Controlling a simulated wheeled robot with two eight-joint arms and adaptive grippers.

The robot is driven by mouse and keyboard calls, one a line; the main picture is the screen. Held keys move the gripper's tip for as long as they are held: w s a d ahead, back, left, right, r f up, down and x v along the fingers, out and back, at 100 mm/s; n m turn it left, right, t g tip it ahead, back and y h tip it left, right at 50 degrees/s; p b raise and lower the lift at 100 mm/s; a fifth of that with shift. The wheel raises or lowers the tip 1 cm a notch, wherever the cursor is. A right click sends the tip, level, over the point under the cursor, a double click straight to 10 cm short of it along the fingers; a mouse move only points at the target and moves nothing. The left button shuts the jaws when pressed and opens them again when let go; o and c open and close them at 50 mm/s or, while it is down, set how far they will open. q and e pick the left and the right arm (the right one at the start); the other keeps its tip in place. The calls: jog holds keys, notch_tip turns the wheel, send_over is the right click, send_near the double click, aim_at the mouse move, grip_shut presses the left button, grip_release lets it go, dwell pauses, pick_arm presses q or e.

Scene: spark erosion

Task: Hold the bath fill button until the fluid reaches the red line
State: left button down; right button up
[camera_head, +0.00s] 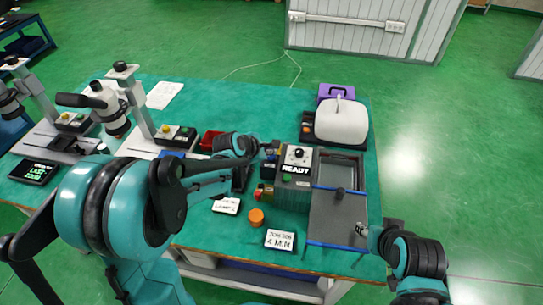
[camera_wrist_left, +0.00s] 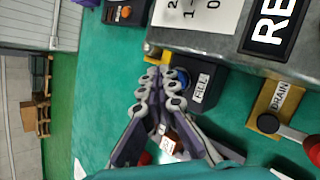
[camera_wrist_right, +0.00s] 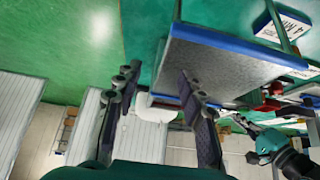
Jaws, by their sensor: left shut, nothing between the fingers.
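The fill button (camera_wrist_left: 183,75) is blue, on a dark box labelled FILL (camera_wrist_left: 199,90), in the left wrist view. My left gripper (camera_wrist_left: 165,78) is shut and empty, its fingertips at the button and partly covering it; I cannot tell whether it is pressed in. In the head view my left gripper (camera_head: 268,152) is at the left side of the machine, whose display (camera_head: 297,178) reads READY. The grey bath (camera_head: 325,222) with blue edges is to its right; I cannot make out a red line or fluid level. My right gripper (camera_wrist_right: 158,85) is open and empty beside the bath.
A drain lever (camera_wrist_left: 268,122) with a yellow plate is near the fill box. A white canister (camera_head: 341,122) stands behind the bath. An orange cap (camera_head: 256,216) and a 4 MIN card (camera_head: 280,240) lie in front. Microscopes (camera_head: 105,100) stand at the left.

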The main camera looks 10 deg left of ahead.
pick_arm(q)
jog(key=shift+f, duration=0.15)
pick_arm(e)
jog(key=shift+f, duration=0.15)
pick_arm(q)
jog(key=shift+f+b, duration=0.3)
jog(key=shift+b, duration=0.1)
pick_arm(e)
jog(key=shift+f, duration=0.25)
pick_arm(q)
jog(key=shift+a+f+b, duration=0.1)
jog(key=shift+f+b, duration=0.35)
jog(key=shift+f, duration=0.1)
pick_arm(e)
jog(key=shift+s+f, duration=0.1)
jog(key=shift+f, duration=0.5)
dwell(0.9)
pick_arm(q)
jog(key=shift+r, duration=0.15)
pick_arm(e)
jog(key=shift+r, duration=0.15)
dwell(2.3)
pick_arm(q)
jog(key=shift+d+r+p, duration=0.2)
jog(key=shift+r+p, duration=0.6)
jog(key=shift+r, duration=0.05)
pick_arm(e)
jog(key=shift+r, duration=0.7)
